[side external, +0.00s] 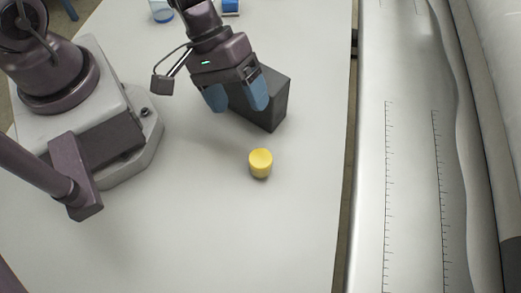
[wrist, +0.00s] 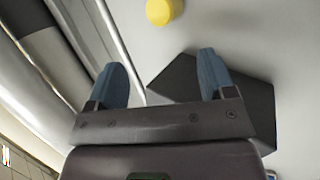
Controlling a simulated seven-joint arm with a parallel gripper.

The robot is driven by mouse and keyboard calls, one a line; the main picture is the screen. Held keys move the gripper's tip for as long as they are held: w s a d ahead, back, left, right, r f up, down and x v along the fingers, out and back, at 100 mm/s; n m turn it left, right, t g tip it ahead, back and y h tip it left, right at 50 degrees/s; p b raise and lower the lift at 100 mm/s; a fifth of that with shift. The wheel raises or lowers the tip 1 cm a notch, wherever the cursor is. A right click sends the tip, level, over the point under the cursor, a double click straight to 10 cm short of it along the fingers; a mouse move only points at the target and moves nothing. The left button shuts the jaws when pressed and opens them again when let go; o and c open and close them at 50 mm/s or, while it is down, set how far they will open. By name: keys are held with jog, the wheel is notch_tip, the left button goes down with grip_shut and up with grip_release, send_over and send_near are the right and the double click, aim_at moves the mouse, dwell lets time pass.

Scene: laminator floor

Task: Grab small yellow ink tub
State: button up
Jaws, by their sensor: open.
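The small yellow ink tub (side external: 260,163) stands upright on the white table, near the middle of the side external view. In the wrist view the yellow tub (wrist: 160,11) shows at the top edge, partly cut off, beyond my fingertips. My gripper (side external: 236,100) is open, with blue fingers spread and nothing between them. It is apart from the tub, up and to the left of it in the side external view. The open fingers also show in the wrist view (wrist: 162,75), pointing toward the tub's side of the table.
A dark grey block (side external: 277,103) stands just behind and beside my gripper, partly hidden by it. A blue-and-clear container (side external: 161,12) and a small blue item (side external: 231,6) are at the back. The laminator (side external: 415,150) runs along the right. The table around the tub is clear.

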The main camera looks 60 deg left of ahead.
aim_at(261, 161)
jog(key=s+f+n+t+h, duration=0.1)
jog(key=f+n+h, duration=0.1)
jog(key=n, duration=0.2)
jog(key=f+n+t+h, duration=0.1)
jog(key=f+n+h, duration=0.1)
jog(key=n, duration=0.3)
jog(key=s+d+f+n+t+h, duration=0.1)
jog(key=f+n+h, duration=0.1)
jog(key=n, duration=0.3)
jog(key=shift+s+f, duration=0.35)
jog(key=shift+f, duration=0.2)
jog(key=shift+a+f+n+t, duration=0.15)
jog(key=shift+f+n+t, duration=0.5)
jog(key=shift+n, duration=0.35)
jog(key=x, duration=0.7)
jog(key=shift+w, duration=0.1)
jog(key=c, duration=1)
